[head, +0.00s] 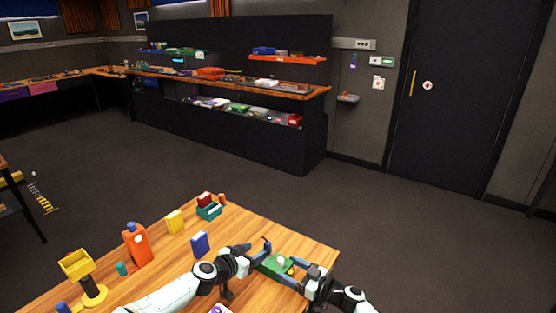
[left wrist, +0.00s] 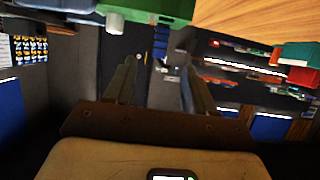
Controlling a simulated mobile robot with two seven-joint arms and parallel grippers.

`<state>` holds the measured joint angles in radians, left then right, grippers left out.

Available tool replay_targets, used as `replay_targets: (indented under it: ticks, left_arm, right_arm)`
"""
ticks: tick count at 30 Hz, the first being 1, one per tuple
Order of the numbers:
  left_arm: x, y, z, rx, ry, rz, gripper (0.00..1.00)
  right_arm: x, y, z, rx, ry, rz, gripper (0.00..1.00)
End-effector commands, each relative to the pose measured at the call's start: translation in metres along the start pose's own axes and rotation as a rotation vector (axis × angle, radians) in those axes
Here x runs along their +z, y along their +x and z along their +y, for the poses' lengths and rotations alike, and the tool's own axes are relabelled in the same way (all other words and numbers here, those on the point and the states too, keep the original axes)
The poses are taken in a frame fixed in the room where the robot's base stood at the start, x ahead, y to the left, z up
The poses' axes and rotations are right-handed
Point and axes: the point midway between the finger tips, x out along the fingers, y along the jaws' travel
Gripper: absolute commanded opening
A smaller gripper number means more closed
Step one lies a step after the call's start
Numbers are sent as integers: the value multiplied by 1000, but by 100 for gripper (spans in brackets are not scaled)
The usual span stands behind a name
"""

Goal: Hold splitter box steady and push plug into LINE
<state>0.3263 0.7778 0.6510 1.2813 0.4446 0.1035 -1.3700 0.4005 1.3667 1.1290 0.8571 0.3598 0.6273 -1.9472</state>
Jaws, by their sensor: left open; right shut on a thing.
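The green splitter box (head: 270,268), with a pale part on top, sits near the table's right side. Its green side and pale knob also show at the top of the left wrist view (left wrist: 172,8). My left gripper (head: 262,252) is open at the box's left end, with nothing between its fingers in the left wrist view (left wrist: 158,85). My right gripper (head: 296,278) is shut on the box's right side. A small blue upright piece (head: 267,244) stands by the left fingers; I cannot tell whether it is the plug. The LINE socket cannot be made out.
On the wooden table (head: 255,223) stand a blue block (head: 200,244), a yellow block (head: 174,222), an orange bottle (head: 137,245), a teal bin (head: 209,211) and a yellow-topped stand (head: 93,293). The table's far right corner is clear.

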Motion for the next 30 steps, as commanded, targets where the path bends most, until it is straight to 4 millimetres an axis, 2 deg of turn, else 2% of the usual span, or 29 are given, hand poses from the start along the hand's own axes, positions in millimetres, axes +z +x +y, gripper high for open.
replay_targets:
  ticks: [30]
  left_arm:
    - [-23,-77,0,-1,1,0,55]
  right_arm:
    - [0,0,0,0,0,0,39]
